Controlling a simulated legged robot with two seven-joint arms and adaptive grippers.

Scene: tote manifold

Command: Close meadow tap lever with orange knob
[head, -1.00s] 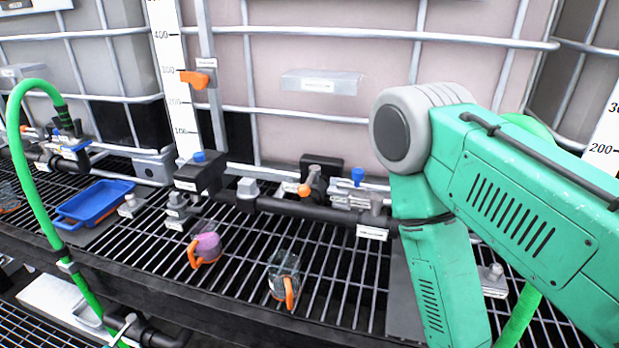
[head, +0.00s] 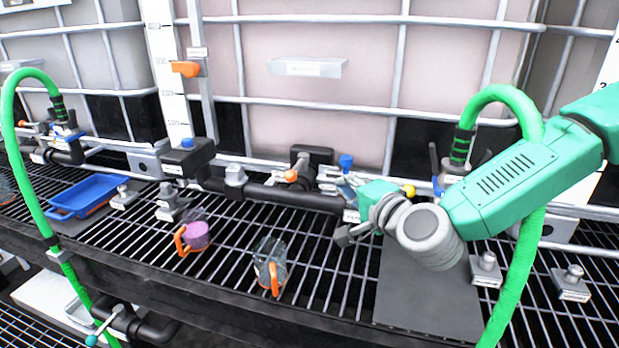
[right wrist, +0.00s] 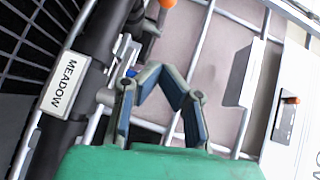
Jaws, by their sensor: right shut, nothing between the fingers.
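The orange knob (head: 290,176) sits on the dark tap valve of the black pipe (head: 290,197), in front of the pink tank. In the right wrist view the orange knob (right wrist: 167,4) shows at the top edge, beyond the fingertips. A white MEADOW label (right wrist: 62,85) is on the black pipe there. My right gripper (right wrist: 165,76) is shut and empty, its blue-padded fingers bent together beside the pipe. In the head view my right gripper (head: 347,188) is partly hidden by its own wrist, to the right of the orange knob and apart from it. My left gripper is not in view.
A blue-capped fitting (head: 345,162) stands close to my right gripper. A yellow knob (head: 408,191) and a green hose (head: 527,240) are at the right. A purple-filled jug (head: 196,233), a clear jug (head: 270,262) and a blue tray (head: 88,196) rest on the grate.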

